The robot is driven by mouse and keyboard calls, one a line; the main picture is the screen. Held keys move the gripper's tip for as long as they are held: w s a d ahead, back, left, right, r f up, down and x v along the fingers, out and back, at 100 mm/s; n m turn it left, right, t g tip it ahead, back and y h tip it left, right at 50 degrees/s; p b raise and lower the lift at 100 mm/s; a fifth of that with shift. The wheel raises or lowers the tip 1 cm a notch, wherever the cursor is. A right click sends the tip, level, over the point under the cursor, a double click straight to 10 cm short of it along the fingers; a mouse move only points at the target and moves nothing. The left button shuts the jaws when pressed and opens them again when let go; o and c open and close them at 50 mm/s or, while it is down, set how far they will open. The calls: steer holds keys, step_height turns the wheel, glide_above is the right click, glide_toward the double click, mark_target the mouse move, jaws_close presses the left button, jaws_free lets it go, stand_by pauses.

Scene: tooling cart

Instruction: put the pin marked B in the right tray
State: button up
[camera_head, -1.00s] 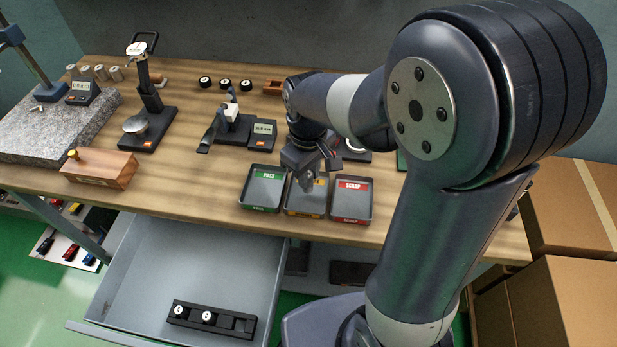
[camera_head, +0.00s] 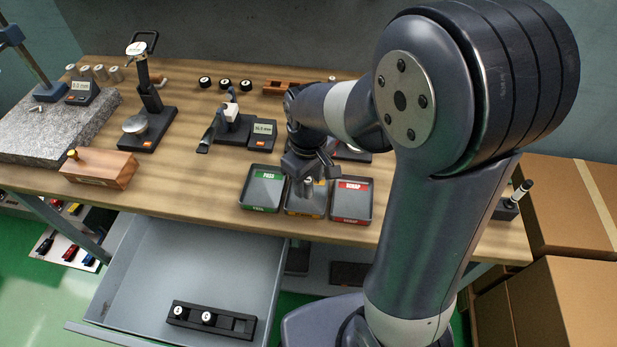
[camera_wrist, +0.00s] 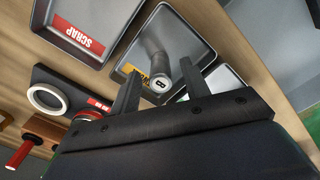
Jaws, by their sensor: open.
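The pin marked B (camera_wrist: 162,84) is a grey cylinder in the wrist view, with its lettered end towards the camera. It appears to stand in the middle tray (camera_wrist: 202,50), which has a yellow-orange label. My gripper (camera_wrist: 160,68) is open, its two fingers on either side of the pin with gaps visible. In the head view my gripper (camera_head: 312,182) is over the middle tray (camera_head: 305,214). The green-labelled PASS tray (camera_head: 262,208) is to its left and the red-labelled SCRAP tray (camera_head: 351,219) to its right. Whether the pin touches the tray floor is hard to tell.
An open drawer (camera_head: 140,270) below the bench holds a black rack (camera_head: 190,320) with two round-topped pins. Gauges, including a caliper stand (camera_head: 232,123), stand behind the trays. A wooden box (camera_head: 100,170) lies to the left. Bare bench lies between box and trays.

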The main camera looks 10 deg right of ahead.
mark_target(308, 180)
steer(key=shift+r, duration=0.15)
step_height(308, 180, up, 12)
steer(key=shift+p, duration=0.3)
steer(key=shift+c, duration=0.2)
stand_by(1.1)
